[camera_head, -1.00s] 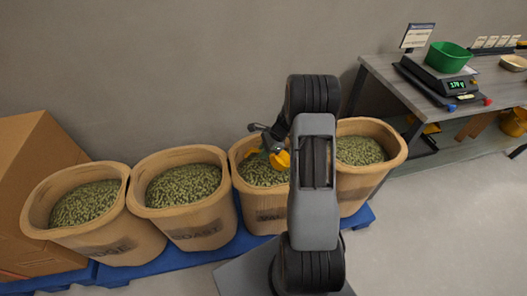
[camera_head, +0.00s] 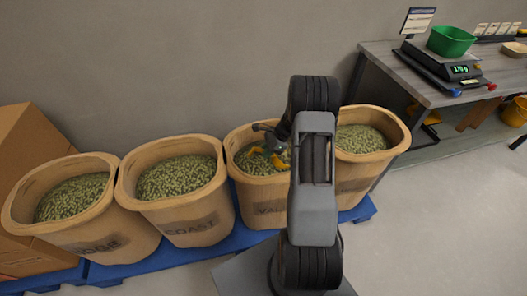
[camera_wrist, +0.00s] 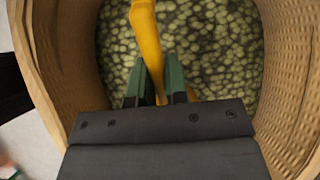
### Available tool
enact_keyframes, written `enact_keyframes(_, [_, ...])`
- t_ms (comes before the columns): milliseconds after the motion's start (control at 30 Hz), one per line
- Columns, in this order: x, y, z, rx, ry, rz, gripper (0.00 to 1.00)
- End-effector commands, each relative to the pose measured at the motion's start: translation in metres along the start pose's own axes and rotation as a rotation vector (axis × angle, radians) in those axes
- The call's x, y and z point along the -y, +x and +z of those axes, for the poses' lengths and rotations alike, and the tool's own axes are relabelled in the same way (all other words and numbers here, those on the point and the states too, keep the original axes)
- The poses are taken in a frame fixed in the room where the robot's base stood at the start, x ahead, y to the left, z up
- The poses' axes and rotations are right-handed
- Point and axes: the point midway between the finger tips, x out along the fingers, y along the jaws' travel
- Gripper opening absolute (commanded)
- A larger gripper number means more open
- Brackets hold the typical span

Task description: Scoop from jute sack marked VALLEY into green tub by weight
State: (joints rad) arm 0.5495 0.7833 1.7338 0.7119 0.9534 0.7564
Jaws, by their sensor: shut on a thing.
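The jute sack marked VALLEY (camera_head: 262,217) stands third from the left, filled with green beans; my arm hides its right side and part of its label. My gripper (camera_head: 270,146) is inside the sack's mouth, shut on a yellow scoop (camera_head: 281,157). In the wrist view the scoop's yellow handle (camera_wrist: 147,45) runs between my green-padded fingers (camera_wrist: 160,88), above the beans. The scoop's bowl and load cannot be made out. The green tub (camera_head: 451,41) sits on a scale (camera_head: 447,68) on the bench at the upper right; the display seems to read 170 g.
Sacks marked COAST (camera_head: 192,223) and one ending in "DGE" (camera_head: 95,236) stand to the left; another sack (camera_head: 372,160) stands right, partly behind my arm. All are on a blue pallet (camera_head: 354,213). A shallow bowl (camera_head: 514,49) sits on the bench (camera_head: 489,60).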

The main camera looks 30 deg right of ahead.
Motion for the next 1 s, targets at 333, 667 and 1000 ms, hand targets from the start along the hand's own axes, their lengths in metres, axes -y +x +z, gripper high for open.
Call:
enact_keyframes(333, [0.000,0.007,-0.028,-0.075,-0.001,0.000,0.00])
enact_keyframes(667, [0.000,0.000,-0.041,-0.183,-0.002,-0.001,0.00])
enact_keyframes(1000, [0.000,-0.022,-0.023,-0.181,-0.002,-0.001,0.00])
